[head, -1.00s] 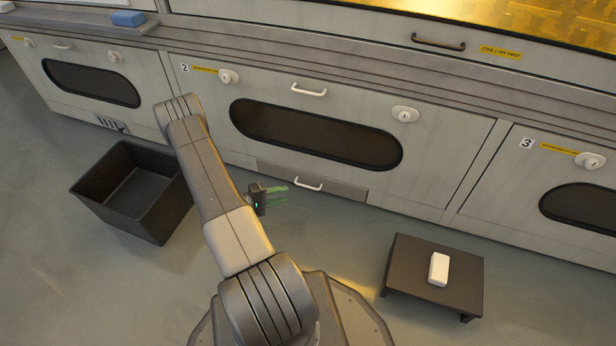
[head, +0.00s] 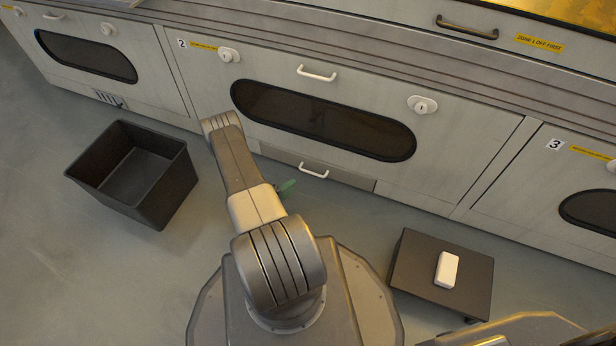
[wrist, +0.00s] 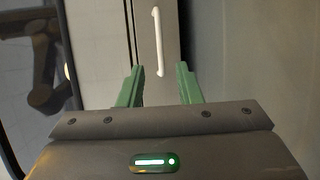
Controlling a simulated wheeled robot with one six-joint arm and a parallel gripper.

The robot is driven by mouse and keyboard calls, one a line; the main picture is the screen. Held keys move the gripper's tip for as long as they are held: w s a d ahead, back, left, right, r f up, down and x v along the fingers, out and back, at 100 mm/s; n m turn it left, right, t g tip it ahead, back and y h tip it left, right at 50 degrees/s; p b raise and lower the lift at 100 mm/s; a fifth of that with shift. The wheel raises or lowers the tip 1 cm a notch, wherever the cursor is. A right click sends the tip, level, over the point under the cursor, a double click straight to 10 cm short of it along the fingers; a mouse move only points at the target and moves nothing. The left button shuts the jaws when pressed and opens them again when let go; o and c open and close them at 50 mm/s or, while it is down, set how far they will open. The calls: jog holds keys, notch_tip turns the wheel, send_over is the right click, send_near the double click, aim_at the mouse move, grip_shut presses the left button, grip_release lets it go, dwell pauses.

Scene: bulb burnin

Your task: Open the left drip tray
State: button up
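A low grey drip tray front (head: 345,178) sits shut under the door marked 2, with a white bar handle (head: 314,170). The wrist view shows this white handle (wrist: 157,38) on its narrow panel (wrist: 143,20). My gripper (wrist: 160,67) is open, with its green fingers apart. In that picture the handle's near end lies between the fingertips; I cannot tell whether they touch it. In the head view only a green fingertip of my gripper (head: 287,186) shows, just left of and below the handle; my arm hides the rest.
A black open bin (head: 130,180) stands on the floor at left. A low dark stand (head: 415,265) with a white block (head: 447,269) is at right. The door marked 2 (head: 450,150) is shut above the tray.

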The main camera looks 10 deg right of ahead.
jog(key=b+x, duration=0.3)
jog(key=x, duration=0.7)
jog(key=shift+d, duration=0.1)
jog(key=shift+c, duration=0.2)
grip_shut()
